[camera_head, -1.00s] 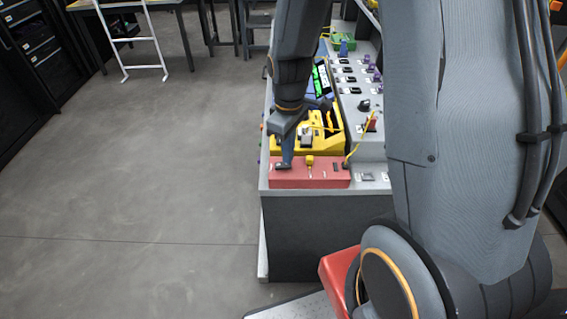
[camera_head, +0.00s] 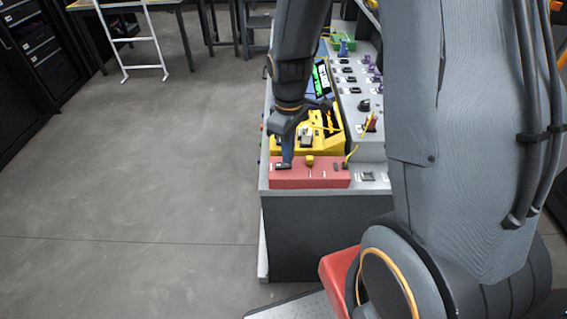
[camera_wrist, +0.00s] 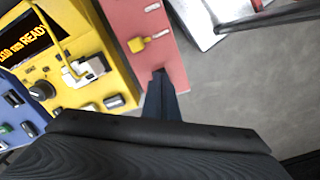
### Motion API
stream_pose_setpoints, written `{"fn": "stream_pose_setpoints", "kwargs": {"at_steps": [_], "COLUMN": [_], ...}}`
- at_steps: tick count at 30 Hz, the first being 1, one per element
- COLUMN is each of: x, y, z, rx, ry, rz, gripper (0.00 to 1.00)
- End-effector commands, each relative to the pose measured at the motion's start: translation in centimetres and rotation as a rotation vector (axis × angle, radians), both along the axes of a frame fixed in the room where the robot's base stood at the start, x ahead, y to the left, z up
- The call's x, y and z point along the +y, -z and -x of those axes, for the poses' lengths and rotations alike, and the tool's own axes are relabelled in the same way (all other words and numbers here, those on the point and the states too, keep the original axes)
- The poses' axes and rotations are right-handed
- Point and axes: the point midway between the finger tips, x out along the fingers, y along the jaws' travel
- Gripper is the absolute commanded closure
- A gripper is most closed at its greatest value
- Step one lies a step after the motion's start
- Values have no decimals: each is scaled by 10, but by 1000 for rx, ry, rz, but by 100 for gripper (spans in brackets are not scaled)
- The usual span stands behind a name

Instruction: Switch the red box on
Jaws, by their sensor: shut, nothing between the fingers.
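The red box (camera_head: 318,182) sits at the near end of the grey bench, with a yellow plug (camera_head: 309,161) and small fittings on its top. My gripper (camera_head: 285,163) points down over the left end of the red box, at a dark switch there. In the wrist view the fingers (camera_wrist: 160,78) are shut with nothing between them, and their tips are over or on the switch end. The fingers hide most of the switch, so I cannot tell its position.
A yellow device (camera_wrist: 75,60) with a dial, switches and a display reading READY adjoins the red box. A grey sloped panel (camera_head: 366,100) with knobs stands to its right. A green box (camera_head: 344,42) is at the far end. Open floor lies left.

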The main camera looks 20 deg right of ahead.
Motion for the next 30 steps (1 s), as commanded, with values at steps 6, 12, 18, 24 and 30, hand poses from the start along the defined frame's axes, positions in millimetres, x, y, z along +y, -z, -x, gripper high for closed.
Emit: {"fn": "stream_pose_setpoints", "kwargs": {"at_steps": [6,12,18,24,30], "x": [0,0,0,0,0], "y": [0,2,4,7,10], "z": [0,0,0,0,0], "rx": [0,0,0,1,0], "ry": [0,0,0,0,0], "rz": [0,0,0,1,0], "gripper": [100,100,100,100,100]}}
